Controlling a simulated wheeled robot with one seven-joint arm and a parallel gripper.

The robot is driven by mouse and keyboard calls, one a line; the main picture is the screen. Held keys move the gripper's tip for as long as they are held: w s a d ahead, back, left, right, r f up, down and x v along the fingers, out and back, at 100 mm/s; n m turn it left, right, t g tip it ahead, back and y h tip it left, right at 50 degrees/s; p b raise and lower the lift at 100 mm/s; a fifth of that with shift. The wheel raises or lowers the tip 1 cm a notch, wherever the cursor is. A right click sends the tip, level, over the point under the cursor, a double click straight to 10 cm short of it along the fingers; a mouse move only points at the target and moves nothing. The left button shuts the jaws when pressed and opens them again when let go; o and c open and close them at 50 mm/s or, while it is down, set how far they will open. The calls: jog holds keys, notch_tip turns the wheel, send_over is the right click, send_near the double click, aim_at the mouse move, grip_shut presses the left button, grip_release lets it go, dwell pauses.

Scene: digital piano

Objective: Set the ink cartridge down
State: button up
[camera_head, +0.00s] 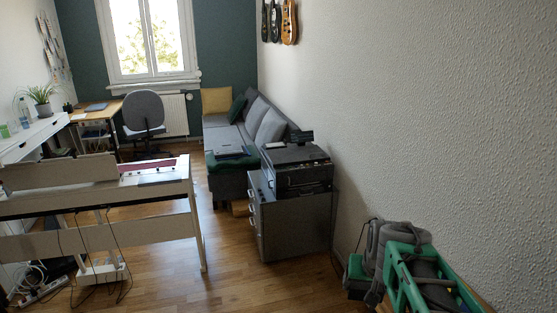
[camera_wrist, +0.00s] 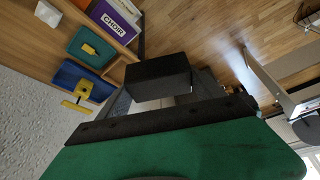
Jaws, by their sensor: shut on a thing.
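The ink cartridge (camera_wrist: 158,75) appears as a black block in the middle of the wrist view. My gripper (camera_wrist: 163,99) is shut on it, with grey fingers beside it and a dark bar and green body below. The cartridge is held clear of the wooden surface and trays. In the head view, green and grey parts at the lower right seem to be my arm; I cannot make out the cartridge there.
In the wrist view, a teal tray (camera_wrist: 92,47), a blue tray (camera_wrist: 84,83) holding a yellow item, and a purple CHOIR box (camera_wrist: 112,19) lie upper left. The head view shows a black printer (camera_head: 297,168) on a grey cabinet (camera_head: 292,225), a piano (camera_head: 100,200) and open wooden floor (camera_head: 225,270).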

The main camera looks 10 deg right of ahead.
jog(key=w+a+r+n+y, duration=0.1)
jog(key=a+r+n, duration=0.15)
jog(key=a, duration=0.35)
jog(key=w+a+r+n, duration=0.1)
jog(key=a+r, duration=0.2)
jog(key=a, duration=0.3)
jog(key=s+f, duration=0.4)
jog(key=f, duration=0.1)
jog(key=shift+a+f, duration=0.15)
jog(key=shift+a, duration=0.05)
